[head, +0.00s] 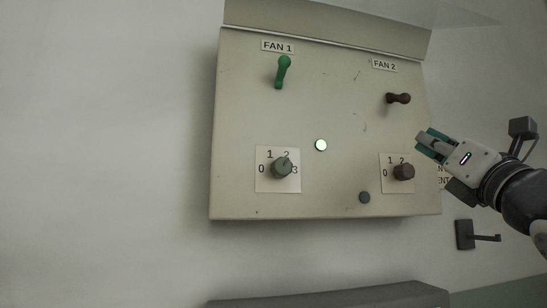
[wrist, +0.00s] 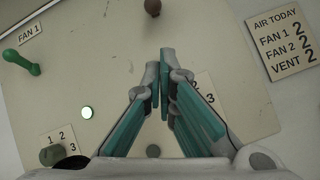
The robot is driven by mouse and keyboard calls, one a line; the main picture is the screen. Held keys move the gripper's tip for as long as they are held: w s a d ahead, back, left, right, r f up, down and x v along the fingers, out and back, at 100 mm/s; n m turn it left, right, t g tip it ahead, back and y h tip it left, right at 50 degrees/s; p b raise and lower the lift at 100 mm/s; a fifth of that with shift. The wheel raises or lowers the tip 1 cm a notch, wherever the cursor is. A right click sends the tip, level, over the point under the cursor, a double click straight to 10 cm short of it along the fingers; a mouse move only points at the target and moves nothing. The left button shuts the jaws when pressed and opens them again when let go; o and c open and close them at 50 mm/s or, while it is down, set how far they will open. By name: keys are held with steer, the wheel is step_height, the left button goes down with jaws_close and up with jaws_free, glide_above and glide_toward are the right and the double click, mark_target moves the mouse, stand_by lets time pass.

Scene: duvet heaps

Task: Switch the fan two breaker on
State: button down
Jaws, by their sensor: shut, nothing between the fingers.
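The fan two breaker is a dark red-brown lever (head: 398,98) under the FAN 2 label (head: 384,64), on the upper right of the beige panel (head: 330,110). It lies about level across the panel. In the wrist view only a brown knob (wrist: 152,7) shows at the top edge, beyond my fingertips. My gripper (head: 424,142) is in front of the panel's right side, below and right of the lever, apart from it. In the wrist view my gripper (wrist: 166,62) has its teal-padded fingers together and empty.
A green lever (head: 283,72) stands near upright under the FAN 1 label (head: 278,47). A green lamp (head: 321,145) is lit. Two dials, a green-grey one (head: 282,168) and a brown one (head: 404,172), and a grey button (head: 364,197) sit lower. A sign (wrist: 284,43) reads FAN 2 2.

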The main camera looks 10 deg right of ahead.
mark_target(399, 99)
steer(key=shift+s+r+n+t+y, duration=0.15)
steer(key=shift+r+n+t+y, duration=0.2)
steer(key=shift+n, duration=0.75)
steer(key=p+x, duration=0.3)
steer(key=x, duration=0.7)
steer(key=shift+s+p, duration=0.1)
steer(key=shift+p, duration=0.25)
steer(key=shift+s+r+g+p, duration=0.1)
steer(key=shift+g+p, duration=0.2)
steer(key=shift+g, duration=0.15)
